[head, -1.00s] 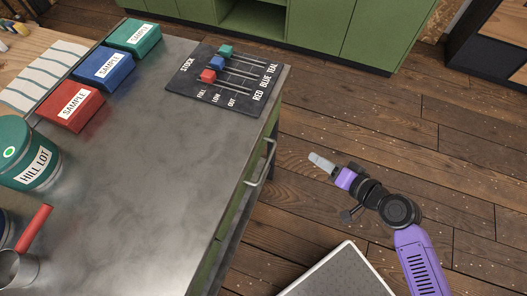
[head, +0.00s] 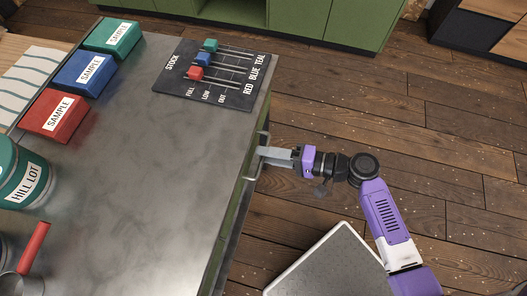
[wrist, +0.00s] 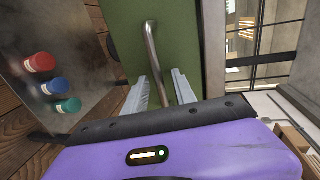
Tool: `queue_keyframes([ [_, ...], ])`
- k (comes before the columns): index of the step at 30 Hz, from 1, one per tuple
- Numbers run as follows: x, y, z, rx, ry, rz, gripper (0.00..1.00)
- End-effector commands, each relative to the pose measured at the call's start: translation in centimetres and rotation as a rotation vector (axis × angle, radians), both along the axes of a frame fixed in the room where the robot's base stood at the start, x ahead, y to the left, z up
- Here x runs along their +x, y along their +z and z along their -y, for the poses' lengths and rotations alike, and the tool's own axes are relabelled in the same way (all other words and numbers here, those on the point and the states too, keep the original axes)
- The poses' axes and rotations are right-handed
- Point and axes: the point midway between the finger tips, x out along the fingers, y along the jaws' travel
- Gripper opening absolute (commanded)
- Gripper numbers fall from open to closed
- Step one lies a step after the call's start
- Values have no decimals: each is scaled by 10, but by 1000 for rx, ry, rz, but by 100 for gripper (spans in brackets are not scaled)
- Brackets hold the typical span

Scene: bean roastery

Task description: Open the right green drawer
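The green drawer front (wrist: 185,40) fills the upper middle of the wrist view and carries a bent metal bar handle (wrist: 152,50). In the head view the handle (head: 264,138) sticks out from the counter's right side. My gripper (head: 264,154) is at this handle, its pale fingers pointing at the counter. In the wrist view the fingers stand apart, one on each side of the bar's lower part. Clear gaps show, so the gripper looks open around the handle, not clamped. The drawer looks shut; its edge is mostly hidden under the counter top in the head view.
The metal counter (head: 150,170) holds a dark stock board (head: 228,95) with sliders, red (head: 54,116), blue (head: 84,73) and green (head: 113,36) sample boxes and a Hill Lot canister (head: 26,180). Wooden floor (head: 450,150) is open to the right.

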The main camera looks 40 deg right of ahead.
Motion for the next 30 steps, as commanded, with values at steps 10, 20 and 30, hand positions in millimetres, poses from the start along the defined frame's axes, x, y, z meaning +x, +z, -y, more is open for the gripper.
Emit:
queue_keyframes([
  [10,10,-3,-8,-1,0,1,32],
  [20,10,-3,-8,-1,0,1,0],
  [30,10,-3,-8,-1,0,1,0],
])
